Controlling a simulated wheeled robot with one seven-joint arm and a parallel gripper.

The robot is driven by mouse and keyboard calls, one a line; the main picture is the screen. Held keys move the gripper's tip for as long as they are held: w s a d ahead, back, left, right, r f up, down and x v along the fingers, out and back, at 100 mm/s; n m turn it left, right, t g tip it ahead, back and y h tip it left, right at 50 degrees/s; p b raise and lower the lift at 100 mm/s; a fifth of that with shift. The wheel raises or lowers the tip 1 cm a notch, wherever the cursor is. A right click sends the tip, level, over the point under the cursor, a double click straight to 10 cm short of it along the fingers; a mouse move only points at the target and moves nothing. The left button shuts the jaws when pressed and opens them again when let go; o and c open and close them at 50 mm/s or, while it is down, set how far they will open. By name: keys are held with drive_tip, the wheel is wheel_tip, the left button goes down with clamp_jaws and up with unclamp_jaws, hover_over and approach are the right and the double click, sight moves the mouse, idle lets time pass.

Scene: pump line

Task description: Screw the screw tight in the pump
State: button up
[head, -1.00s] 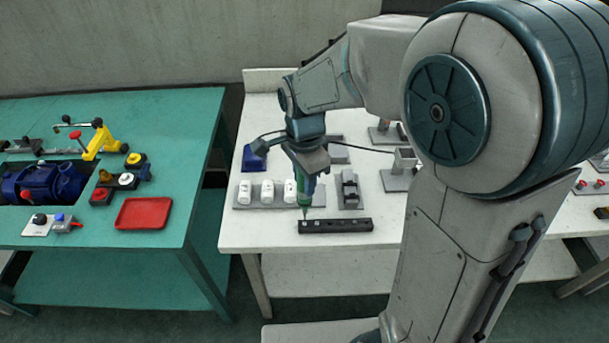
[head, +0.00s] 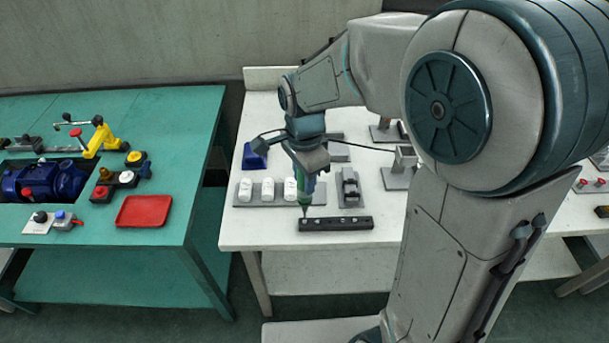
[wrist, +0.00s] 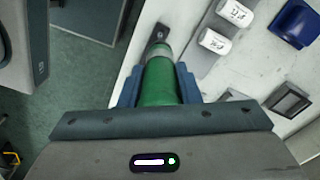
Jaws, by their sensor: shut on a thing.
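My gripper (head: 305,172) is shut on a green screwdriver (head: 305,190), which points down over the white table. It also shows in the wrist view (wrist: 159,84), between the two blue fingers. Its grey tip is at the left end of a black screw rack (head: 350,224); whether it touches a screw there I cannot tell. Several small light screw heads (head: 345,220) show along the rack. The rack's end also shows in the wrist view (wrist: 160,31), just beyond the tip. The blue pump (head: 42,182) sits in a recess of the green table at the left.
White bottles (head: 267,189) stand on a grey holder just behind the rack. A grey fixture (head: 349,187) and a blue bin (head: 254,157) are near. A red tray (head: 144,211) and a yellow clamp (head: 100,138) are on the green table. A gap separates the tables.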

drive_tip(key=shift+f+b, duration=0.3)
drive_tip(key=shift+f, duration=0.05)
idle(0.3)
drive_tip(key=shift+r, duration=0.2)
drive_tip(key=shift+r+p, duration=2)
drive_tip(key=shift+r, duration=0.4)
drive_tip(key=shift+f, duration=0.15)
